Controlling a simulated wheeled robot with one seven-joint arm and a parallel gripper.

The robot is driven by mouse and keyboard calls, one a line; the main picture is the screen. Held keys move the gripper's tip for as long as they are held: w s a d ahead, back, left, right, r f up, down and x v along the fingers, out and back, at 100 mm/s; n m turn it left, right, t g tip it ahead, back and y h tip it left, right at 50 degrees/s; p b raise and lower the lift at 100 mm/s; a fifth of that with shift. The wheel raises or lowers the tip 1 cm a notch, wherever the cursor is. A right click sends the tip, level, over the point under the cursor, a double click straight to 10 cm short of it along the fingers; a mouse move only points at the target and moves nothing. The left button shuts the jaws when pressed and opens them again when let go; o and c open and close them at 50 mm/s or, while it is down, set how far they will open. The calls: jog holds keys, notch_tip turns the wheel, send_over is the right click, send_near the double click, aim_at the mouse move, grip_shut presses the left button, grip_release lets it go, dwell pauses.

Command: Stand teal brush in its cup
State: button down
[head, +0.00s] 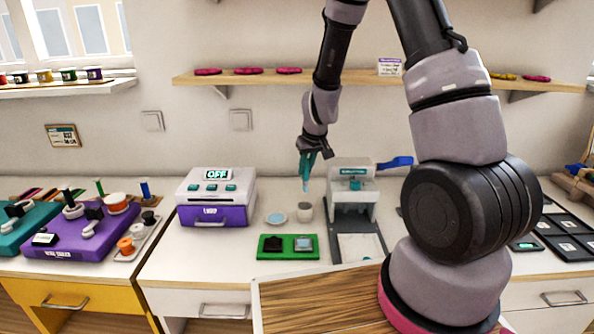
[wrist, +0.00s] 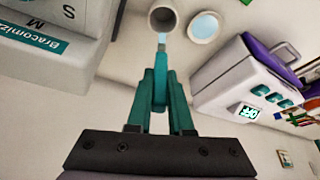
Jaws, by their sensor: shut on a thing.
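My gripper (head: 306,164) is shut on the teal brush (head: 305,183) and holds it above the counter, pointing down, with its pale blue tip lowest. In the wrist view the brush (wrist: 161,50) sticks out from between the teal fingers (wrist: 160,78). The small grey cup (head: 305,212) stands upright on the counter below the brush. In the wrist view the brush tip overlaps the near rim of the cup (wrist: 163,10). The head view shows a gap between tip and cup.
A round dish with pale blue contents (head: 276,218) sits left of the cup. A green tray (head: 288,247) lies in front. A white and purple machine (head: 215,197) stands left, and a grey press (head: 353,190) stands close on the right. A shelf (head: 340,79) is above.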

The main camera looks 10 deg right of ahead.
aim_at(306, 190)
jog(key=shift+f, duration=5.05)
jog(key=c, duration=0.7)
grip_release()
jog(key=shift+c, duration=0.2)
jog(key=v, duration=1)
jog(key=shift+r, duration=0.4)
jog(key=shift+s, duration=0.15)
